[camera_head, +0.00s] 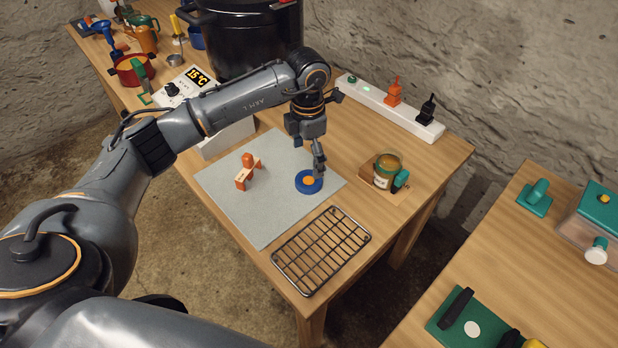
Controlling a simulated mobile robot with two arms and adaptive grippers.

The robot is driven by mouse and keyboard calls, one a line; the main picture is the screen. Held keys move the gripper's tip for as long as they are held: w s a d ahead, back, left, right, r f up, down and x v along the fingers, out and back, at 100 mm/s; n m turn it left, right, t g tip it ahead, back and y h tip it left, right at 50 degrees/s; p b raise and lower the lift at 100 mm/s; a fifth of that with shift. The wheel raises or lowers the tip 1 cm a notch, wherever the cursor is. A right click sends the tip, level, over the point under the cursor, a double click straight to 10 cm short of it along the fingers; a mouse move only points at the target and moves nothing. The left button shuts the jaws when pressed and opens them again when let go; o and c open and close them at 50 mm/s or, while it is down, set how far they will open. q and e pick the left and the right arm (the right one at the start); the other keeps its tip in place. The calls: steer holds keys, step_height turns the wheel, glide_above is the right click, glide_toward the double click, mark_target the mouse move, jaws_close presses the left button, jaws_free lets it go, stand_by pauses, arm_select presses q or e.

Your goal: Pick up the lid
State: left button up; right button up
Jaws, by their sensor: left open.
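A round blue piece with an orange centre (309,181), which looks like the lid, lies flat on the grey mat (262,222) near its right corner. My left gripper (319,168) points down just above its upper right edge. The fingers are seen nearly edge-on, and no object shows between them. Whether a fingertip touches the blue rim cannot be told. A glass jar (385,170) with orange-brown contents stands to the right on a small wooden board. My right gripper is not in view.
A wire rack (320,250) lies at the table's front corner. A small orange stand (247,171) is on the mat. A large black pot (245,35), a white scale-like device (197,85) and a power strip (390,107) are behind. A second table (500,265) is at right, across a gap.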

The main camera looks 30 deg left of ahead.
mark_target(307, 180)
arm_select(q)
step_height(307, 180, down, 3)
steer(key=shift+r, duration=0.15)
steer(key=f, duration=0.1)
steer(key=f+p, duration=0.1)
steer(key=f, duration=0.2)
steer(key=shift+w+a+f+p, duration=0.15)
steer(key=shift+a+p, duration=0.1)
steer(key=shift+p, duration=0.1)
steer(key=shift+f, duration=0.45)
steer(key=c, duration=0.9)
